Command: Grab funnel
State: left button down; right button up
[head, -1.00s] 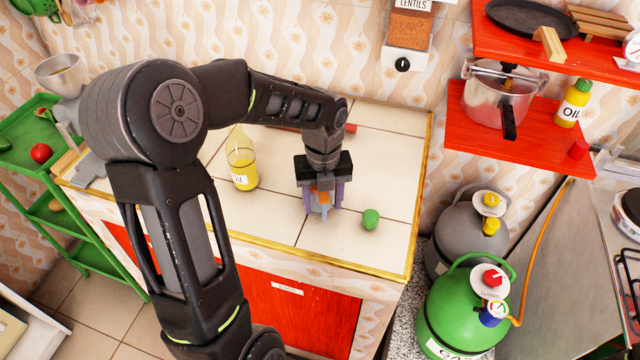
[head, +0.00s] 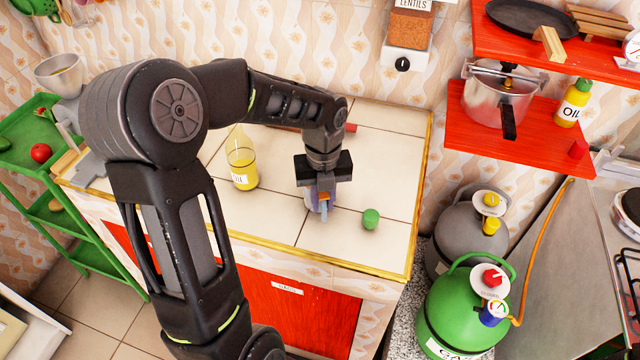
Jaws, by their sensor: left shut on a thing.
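My left gripper (head: 322,203) points down over the white tiled counter (head: 385,180), and its fingers are closed together. Between and below the fingers is a small pale bluish thing (head: 314,204), which seems to be the funnel. It is mostly hidden by the fingers, so its full shape does not show. It is at the counter surface or just above it; I cannot tell which. My right gripper is not in view.
An oil bottle (head: 242,170) stands left of the gripper, and a small green object (head: 371,218) lies close on its right. A red-handled thing lies behind the wrist. Red shelves (head: 470,140) and gas cylinders (head: 460,310) are at the right. The counter's right side is mostly clear.

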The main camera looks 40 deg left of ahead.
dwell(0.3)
pick_arm(q)
notch_tip(320, 180, up, 10)
jog(key=shift+b, duration=0.55)
jog(key=shift+f, duration=0.1)
dwell(0.4)
